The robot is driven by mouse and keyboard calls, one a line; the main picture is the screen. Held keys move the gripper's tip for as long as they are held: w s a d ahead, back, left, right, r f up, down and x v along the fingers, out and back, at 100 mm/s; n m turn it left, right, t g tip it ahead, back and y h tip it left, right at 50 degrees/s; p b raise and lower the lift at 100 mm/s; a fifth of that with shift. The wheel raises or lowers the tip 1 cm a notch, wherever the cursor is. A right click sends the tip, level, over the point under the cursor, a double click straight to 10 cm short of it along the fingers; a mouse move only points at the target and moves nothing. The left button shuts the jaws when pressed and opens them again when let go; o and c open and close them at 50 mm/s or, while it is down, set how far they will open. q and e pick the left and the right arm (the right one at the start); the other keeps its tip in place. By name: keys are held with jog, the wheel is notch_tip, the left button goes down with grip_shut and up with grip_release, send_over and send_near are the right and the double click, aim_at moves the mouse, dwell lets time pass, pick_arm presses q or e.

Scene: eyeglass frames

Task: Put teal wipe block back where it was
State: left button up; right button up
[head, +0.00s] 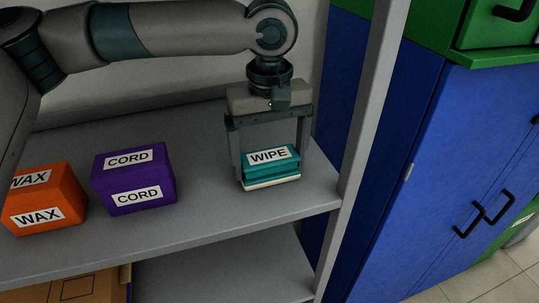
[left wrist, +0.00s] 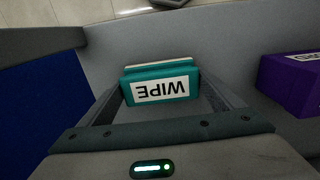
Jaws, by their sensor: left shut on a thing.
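The teal wipe block (head: 272,163) has a white label reading WIPE and a pale layer along its bottom. It is at the right end of the grey shelf board (head: 215,211). My left gripper (head: 271,168) points down with its fingers on both sides of the block and is shut on it. In the left wrist view the block (left wrist: 160,84) sits between the two fingers, its label upside down. I cannot tell whether its underside touches the board. My right gripper is not in view.
A purple CORD block (head: 134,178) stands left of the wipe block, with a gap between them. An orange WAX block (head: 43,203) is farther left. A grey shelf post (head: 364,110) rises close on the right, with a blue cabinet (head: 433,160) beyond it.

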aim_at(269, 157)
pick_arm(q)
jog(key=o, duration=0.9)
jog(key=shift+f, duration=0.1)
jog(key=shift+r+b, duration=0.3)
jog(key=shift+r, duration=0.4)
jog(key=shift+r+b, duration=0.8)
jog(key=shift+r, duration=2.4)
